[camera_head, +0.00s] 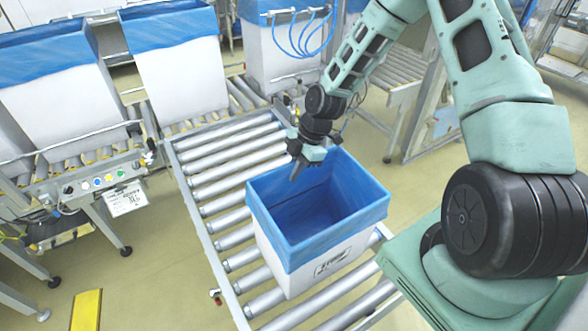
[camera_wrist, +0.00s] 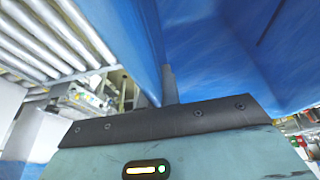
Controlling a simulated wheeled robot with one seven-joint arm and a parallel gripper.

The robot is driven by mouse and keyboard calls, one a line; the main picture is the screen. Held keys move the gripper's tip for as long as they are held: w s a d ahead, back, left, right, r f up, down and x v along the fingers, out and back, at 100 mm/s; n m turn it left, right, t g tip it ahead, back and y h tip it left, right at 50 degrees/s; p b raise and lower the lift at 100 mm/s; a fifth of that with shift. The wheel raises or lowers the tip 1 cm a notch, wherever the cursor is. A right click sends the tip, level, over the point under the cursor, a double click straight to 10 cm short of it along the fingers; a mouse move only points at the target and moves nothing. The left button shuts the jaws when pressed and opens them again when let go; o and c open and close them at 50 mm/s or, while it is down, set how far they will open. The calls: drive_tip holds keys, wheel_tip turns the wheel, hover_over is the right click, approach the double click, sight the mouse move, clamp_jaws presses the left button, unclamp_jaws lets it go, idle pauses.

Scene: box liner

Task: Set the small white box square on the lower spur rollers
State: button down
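The small white box (camera_head: 302,262) has a blue liner folded over its rim and a printed label on its front wall. It stands upright on the rollers, turned at an angle to them, with its open top up. My gripper (camera_head: 295,171) is at the far rim, with one finger inside the opening; the other is hidden behind the wall. The wrist view shows a grey finger (camera_wrist: 169,86) close against the blue liner (camera_wrist: 215,60), near the middle of the picture. The gripper appears shut on the rim. The box's underside is hidden.
The roller lane (camera_head: 225,165) has bare rollers behind the box and some at its front right. Larger blue-lined boxes (camera_head: 175,75) stand at the back and left. A control panel (camera_head: 100,180) is left of the lane. A yellow floor plate (camera_head: 86,310) lies at front left.

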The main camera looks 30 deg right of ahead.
idle(0.3)
drive_tip(key=c, duration=1.1)
unclamp_jaws()
drive_tip(key=shift+o, duration=0.2)
drive_tip(key=shift+r, duration=0.15)
drive_tip(key=shift+r+p, duration=4.8)
drive_tip(key=shift+r, duration=1.15)
drive_tip(key=shift+f, duration=0.1)
